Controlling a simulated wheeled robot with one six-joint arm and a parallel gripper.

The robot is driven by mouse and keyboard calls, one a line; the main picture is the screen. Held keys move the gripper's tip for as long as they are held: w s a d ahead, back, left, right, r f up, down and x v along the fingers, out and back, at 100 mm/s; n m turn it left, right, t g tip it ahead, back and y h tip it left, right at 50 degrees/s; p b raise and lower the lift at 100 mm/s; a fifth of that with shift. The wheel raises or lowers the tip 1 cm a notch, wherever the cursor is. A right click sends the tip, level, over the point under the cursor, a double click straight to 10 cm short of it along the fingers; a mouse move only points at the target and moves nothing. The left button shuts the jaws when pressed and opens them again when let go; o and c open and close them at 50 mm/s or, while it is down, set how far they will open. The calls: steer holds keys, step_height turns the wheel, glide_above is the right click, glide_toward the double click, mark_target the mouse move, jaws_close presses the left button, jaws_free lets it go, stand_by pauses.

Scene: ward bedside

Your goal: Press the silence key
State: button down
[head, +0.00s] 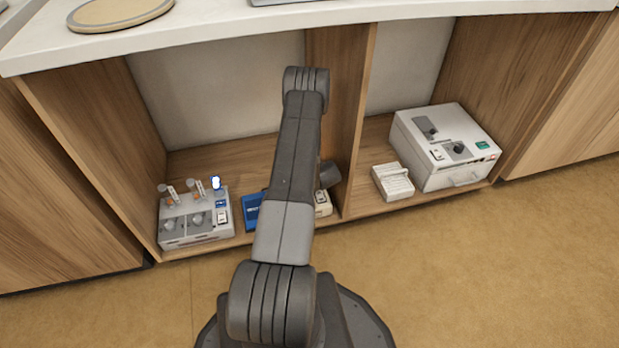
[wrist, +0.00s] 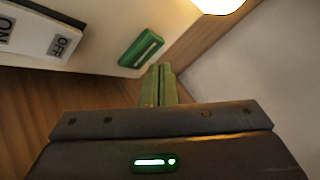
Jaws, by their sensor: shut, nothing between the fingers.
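A green key (wrist: 140,48) with a pale bar sits on a pale device face (wrist: 90,28) in the wrist view. No word on it is readable. My gripper (wrist: 158,72) is shut and empty, its fingertips close below and right of the green key. I cannot tell whether they touch. In the head view a cream box (head: 323,203) with a switch is partly hidden behind my arm, near my wrist; it may be this device. My fingers are hidden in the head view.
An ON/OFF rocker (wrist: 62,42) is left of the green key. A bright lamp (wrist: 218,3) is at the top. In the head view, a white device (head: 455,135) and a small box (head: 392,182) stand right; a grey unit (head: 195,230) and blue box (head: 250,212) stand left.

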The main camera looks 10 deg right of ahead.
steer(key=shift+f, duration=0.1)
steer(key=shift+f+b, duration=0.35)
steer(key=shift+b, duration=0.15)
steer(key=shift+f+b, duration=0.4)
stand_by(0.7)
steer(key=shift+r, duration=0.1)
steer(key=shift+r+p, duration=0.4)
steer(key=shift+r, duration=0.3)
steer(key=shift+r+p, duration=1.4)
steer(key=shift+r, duration=1.1)
